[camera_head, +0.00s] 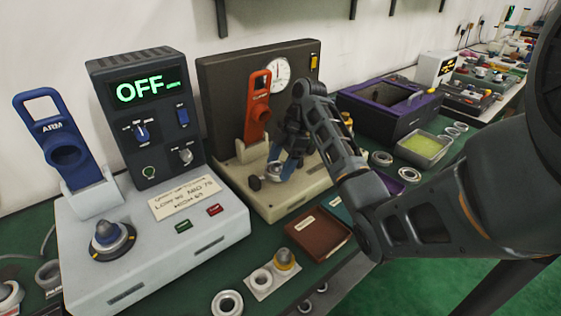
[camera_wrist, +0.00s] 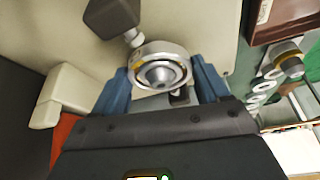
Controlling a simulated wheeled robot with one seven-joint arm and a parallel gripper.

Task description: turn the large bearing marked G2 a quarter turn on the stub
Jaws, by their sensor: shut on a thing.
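The large bearing (camera_wrist: 157,52) is a silvery steel ring with a yellow mark on its left side, in the middle of the wrist view. It sits around a pale metal stub (camera_wrist: 161,75) on the cream fixture base (camera_head: 292,203). My gripper (camera_wrist: 161,78) has a blue finger on either side of the ring and is shut on it. In the head view my gripper (camera_head: 283,166) reaches down to the fixture, and the bearing (camera_head: 273,168) shows only partly beside the blue fingers. I cannot read a G2 mark in either view.
A dark knob (camera_head: 255,183) stands close to the bearing. A red lever marked with white letters (camera_head: 258,105) and a dial (camera_head: 276,75) stand behind. A grey control box (camera_head: 150,115) reading OFF is at left. A brown tray (camera_head: 318,236) and loose rings (camera_head: 228,302) lie in front.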

